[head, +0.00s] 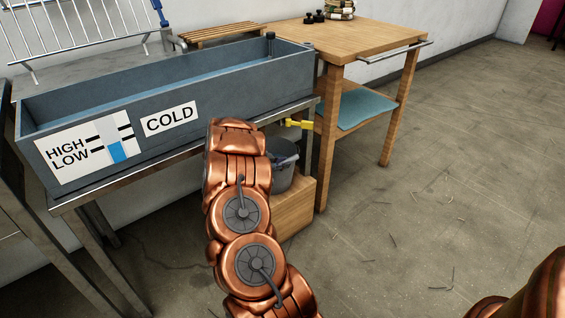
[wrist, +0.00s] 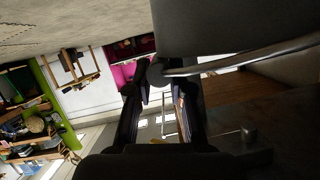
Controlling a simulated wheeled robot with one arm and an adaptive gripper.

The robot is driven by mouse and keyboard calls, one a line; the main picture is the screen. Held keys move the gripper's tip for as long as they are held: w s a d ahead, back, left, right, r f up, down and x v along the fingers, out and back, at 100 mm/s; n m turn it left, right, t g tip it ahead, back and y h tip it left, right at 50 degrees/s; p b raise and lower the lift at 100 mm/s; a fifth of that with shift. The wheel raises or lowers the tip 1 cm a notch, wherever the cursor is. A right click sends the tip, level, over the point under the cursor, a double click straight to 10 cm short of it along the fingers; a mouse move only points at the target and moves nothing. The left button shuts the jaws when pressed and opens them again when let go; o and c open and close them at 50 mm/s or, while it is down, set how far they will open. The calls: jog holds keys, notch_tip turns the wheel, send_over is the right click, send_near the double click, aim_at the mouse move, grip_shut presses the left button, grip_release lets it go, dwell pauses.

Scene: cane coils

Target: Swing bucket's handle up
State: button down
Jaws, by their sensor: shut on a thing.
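The dark grey bucket (head: 284,168) stands on a wooden box below the trough, partly hidden behind my arm. In the wrist view the bucket's side (wrist: 235,28) fills the top right. Its handle (wrist: 240,60) is a grey bar running from the right edge, below the bucket's side, to between my fingertips. My gripper (wrist: 158,78) is shut on the handle near its rounded grey end. My gripper is hidden behind my arm in the head view, so the handle's height against the rim cannot be told there.
The grey trough (head: 200,95) marked HIGH, LOW and COLD stands on a metal table above the bucket. A yellow tap (head: 298,124) sits just over the bucket. The wooden box (head: 293,212) is beside a wooden table (head: 345,40). The floor at right is open, with thin scattered strands.

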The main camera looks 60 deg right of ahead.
jog(key=shift+w+d+r+p, duration=0.1)
jog(key=shift+w+r+p, duration=0.15)
jog(key=shift+r+p, duration=0.55)
jog(key=shift+w+d+r+p, duration=0.1)
jog(key=shift+w+r+p, duration=0.15)
jog(key=shift+r+p, duration=0.55)
jog(key=shift+f, duration=0.35)
jog(key=c, duration=1)
grip_release()
jog(key=shift+c, duration=0.2)
jog(key=v, duration=1.2)
jog(key=shift+a, duration=0.1)
jog(key=shift+c, duration=0.3)
